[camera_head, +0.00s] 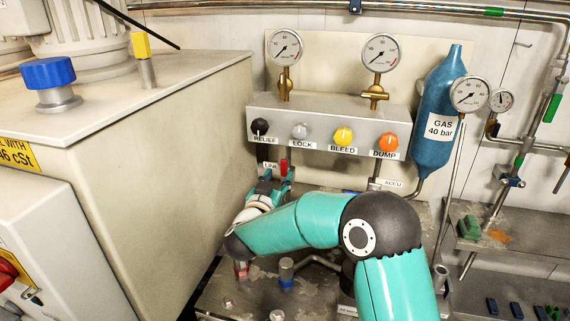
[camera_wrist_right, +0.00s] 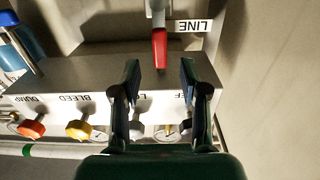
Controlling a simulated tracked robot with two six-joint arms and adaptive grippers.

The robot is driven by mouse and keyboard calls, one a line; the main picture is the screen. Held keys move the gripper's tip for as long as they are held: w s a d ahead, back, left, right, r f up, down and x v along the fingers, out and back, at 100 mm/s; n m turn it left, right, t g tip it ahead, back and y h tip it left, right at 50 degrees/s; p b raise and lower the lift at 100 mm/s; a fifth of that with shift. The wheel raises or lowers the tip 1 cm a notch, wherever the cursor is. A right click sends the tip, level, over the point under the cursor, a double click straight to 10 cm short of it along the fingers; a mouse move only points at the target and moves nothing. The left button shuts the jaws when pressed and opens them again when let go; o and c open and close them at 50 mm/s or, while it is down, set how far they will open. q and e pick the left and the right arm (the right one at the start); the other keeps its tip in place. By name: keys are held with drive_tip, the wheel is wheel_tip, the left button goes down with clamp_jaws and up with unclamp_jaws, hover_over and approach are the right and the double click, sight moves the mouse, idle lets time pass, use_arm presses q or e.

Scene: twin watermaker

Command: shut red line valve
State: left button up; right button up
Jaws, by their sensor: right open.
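The red line valve handle (camera_head: 284,167) stands upright beside the LINE label (camera_head: 270,166), below the grey valve block. In the right wrist view the same red handle (camera_wrist_right: 160,48) hangs from a grey stem, with the LINE label (camera_wrist_right: 193,26) beside it. My right gripper (camera_head: 272,182) is just in front of the handle. In the wrist view my right gripper (camera_wrist_right: 160,74) is open, and the handle's tip lies between its two fingertips with a gap on each side. My left gripper is not in view.
The grey block (camera_head: 330,116) carries the RELIEF, LOCK, BLEED and DUMP knobs (camera_head: 343,136), close to my gripper. Gauges (camera_head: 285,47) stand above it. A blue gas bottle (camera_head: 438,110) is to the right. A large beige cabinet (camera_head: 180,150) closes off the left side.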

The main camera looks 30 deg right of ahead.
sight(283, 168)
drive_tip(key=p+x, duration=0.1)
drive_tip(key=x, duration=0.5)
drive_tip(key=shift+w, duration=0.1)
clamp_jaws()
